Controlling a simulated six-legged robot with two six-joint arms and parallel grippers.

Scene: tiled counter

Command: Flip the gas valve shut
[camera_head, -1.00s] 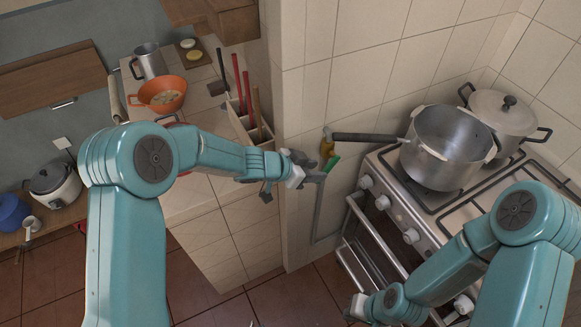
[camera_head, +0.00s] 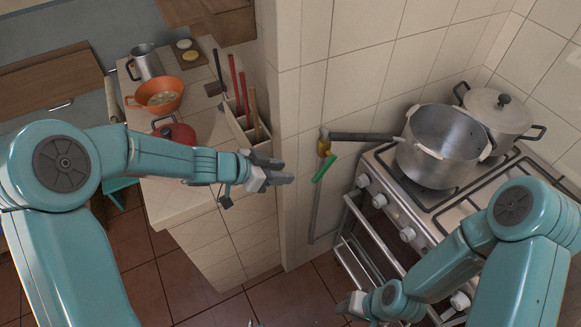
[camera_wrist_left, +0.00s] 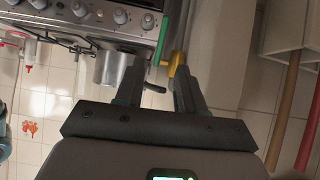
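The gas valve has a yellow body (camera_head: 323,148) on the tiled wall beside the stove and a green lever (camera_head: 324,169) slanting down to the left below it. My left gripper (camera_head: 286,170) is to the left of the valve, apart from it. In the left wrist view the gripper (camera_wrist_left: 158,85) is open and empty; the yellow body (camera_wrist_left: 174,63) and green lever (camera_wrist_left: 161,38) show just beyond its fingertips. My right gripper (camera_head: 349,306) is low in front of the stove; its fingers are too small to read.
A grey pipe (camera_head: 316,215) runs down the wall from the valve. A tiled counter (camera_head: 190,200) with a red kettle (camera_head: 176,133) is at left.

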